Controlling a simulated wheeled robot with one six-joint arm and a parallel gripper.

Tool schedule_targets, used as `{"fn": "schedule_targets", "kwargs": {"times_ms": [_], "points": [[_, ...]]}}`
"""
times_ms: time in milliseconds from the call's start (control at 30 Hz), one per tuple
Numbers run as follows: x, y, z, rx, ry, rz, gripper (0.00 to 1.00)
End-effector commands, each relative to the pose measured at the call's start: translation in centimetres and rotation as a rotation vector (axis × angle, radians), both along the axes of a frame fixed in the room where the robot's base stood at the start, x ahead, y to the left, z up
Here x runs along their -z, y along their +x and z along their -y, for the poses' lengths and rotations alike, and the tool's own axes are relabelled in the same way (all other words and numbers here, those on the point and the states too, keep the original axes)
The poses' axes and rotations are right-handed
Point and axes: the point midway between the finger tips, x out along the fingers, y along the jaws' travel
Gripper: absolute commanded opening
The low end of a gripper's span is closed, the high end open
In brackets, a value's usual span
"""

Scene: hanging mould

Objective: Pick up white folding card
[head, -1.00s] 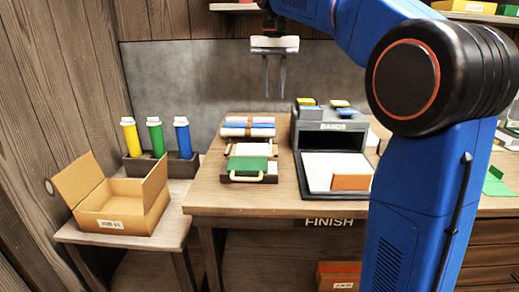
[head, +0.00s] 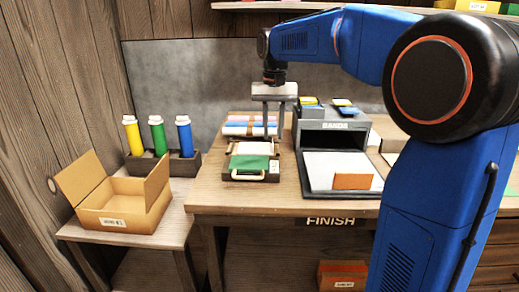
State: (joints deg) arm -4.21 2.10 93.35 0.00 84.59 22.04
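A white card-like piece (head: 252,148) stands in the small dark rack (head: 273,176) on the bench, behind a green card with a cream handle (head: 249,165). I cannot tell whether it folds. My gripper (head: 273,134) points straight down above the back right of this rack. Its two fingers are apart with nothing visible between them. The fingers partly cover a stack of blue, white and pink folded pieces (head: 240,128) behind the rack. Whether the fingertips touch anything is unclear.
Right of the rack is a grey "BANDS" box (head: 335,126) with a white-surfaced tray (head: 325,170) and an orange card (head: 353,181). An open cardboard box (head: 122,222) and yellow, green and blue bottles (head: 157,134) are on the left. The front left bench (head: 215,192) is clear.

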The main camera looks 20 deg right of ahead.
Motion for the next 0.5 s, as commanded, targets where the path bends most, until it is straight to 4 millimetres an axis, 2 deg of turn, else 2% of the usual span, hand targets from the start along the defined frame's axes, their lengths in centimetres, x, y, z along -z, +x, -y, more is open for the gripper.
{"fn": "schedule_targets", "kwargs": {"times_ms": [100, 200, 500], "points": [[1.6, -0.1, -0.1, 0.0, 0.0, -0.002, 0.26], [2.4, -0.1, -0.1, 0.0, 0.0, 0.0, 0.26], [2.8, -0.1, -0.1, 0.0, 0.0, 0.0, 0.26]]}}
